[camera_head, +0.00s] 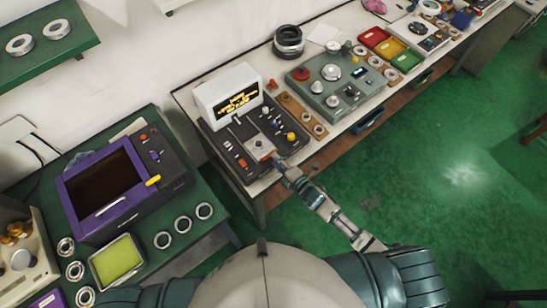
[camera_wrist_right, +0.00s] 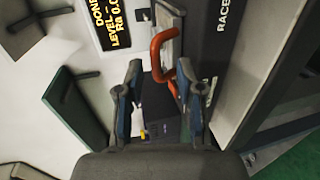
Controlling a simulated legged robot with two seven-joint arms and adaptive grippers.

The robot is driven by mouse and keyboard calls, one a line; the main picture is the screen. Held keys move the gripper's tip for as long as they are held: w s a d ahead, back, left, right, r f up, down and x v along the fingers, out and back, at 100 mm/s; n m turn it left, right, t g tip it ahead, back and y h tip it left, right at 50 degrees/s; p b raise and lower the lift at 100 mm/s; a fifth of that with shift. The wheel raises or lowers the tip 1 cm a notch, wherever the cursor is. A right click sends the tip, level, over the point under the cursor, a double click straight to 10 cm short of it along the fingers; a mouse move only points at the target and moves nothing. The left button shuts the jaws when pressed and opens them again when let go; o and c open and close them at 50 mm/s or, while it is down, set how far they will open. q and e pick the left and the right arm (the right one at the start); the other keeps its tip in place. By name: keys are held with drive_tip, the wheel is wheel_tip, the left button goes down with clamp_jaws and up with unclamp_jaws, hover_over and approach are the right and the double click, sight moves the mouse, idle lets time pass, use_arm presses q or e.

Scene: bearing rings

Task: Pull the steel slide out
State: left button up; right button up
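The steel slide (camera_head: 259,147) is a light grey plate at the front of the dark tester panel, below the white display box. In the wrist view its grey end (camera_wrist_right: 170,20) shows at the top, with a bent orange handle (camera_wrist_right: 158,48) on it. My right gripper (camera_head: 280,165) is at the slide's near end. In the wrist view the right gripper (camera_wrist_right: 160,98) has its fingers apart, and the handle reaches toward the gap, close to the right finger. Whether they touch is unclear. My left gripper is out of view.
The display box (camera_head: 232,95) stands behind the panel (camera_head: 228,148). A grey-green instrument (camera_head: 335,82) is to the right on the same bench. A purple-framed machine (camera_head: 105,185) and loose rings (camera_head: 183,224) are on the left table. Green floor is open in front.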

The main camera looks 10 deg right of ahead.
drive_tip(key=v, duration=0.9)
drive_tip(key=shift+s, duration=0.2)
idle(0.3)
drive_tip(key=d+f+m+g+h, duration=0.2)
drive_tip(key=d+f+m+h, duration=0.3)
drive_tip(key=f, duration=1)
drive_tip(key=s+d+f+m+g+h, duration=0.1)
drive_tip(key=s+d+f+m, duration=0.15)
drive_tip(key=f, duration=0.35)
drive_tip(key=s+d+f+m+g, duration=0.2)
drive_tip(key=s+f+m, duration=0.1)
drive_tip(key=s+f, duration=0.15)
drive_tip(key=s+d+f+m+g+h, duration=0.1)
drive_tip(key=s+d+f+m, duration=0.15)
drive_tip(key=f, duration=0.45)
drive_tip(key=s+f+m+g, duration=0.2)
drive_tip(key=s+f, duration=0.2)
drive_tip(key=s, duration=0.5)
drive_tip(key=s+f+m+g, duration=0.2)
drive_tip(key=s+f+m, duration=0.1)
drive_tip(key=s, duration=0.6)
drive_tip(key=s+f+m+g, duration=0.2)
drive_tip(key=s+f, duration=0.4)
drive_tip(key=s, duration=0.3)
drive_tip(key=shift+a+m+g+h, duration=0.3)
drive_tip(key=shift+a+m+h, duration=0.15)
drive_tip(key=shift+m, duration=0.25)
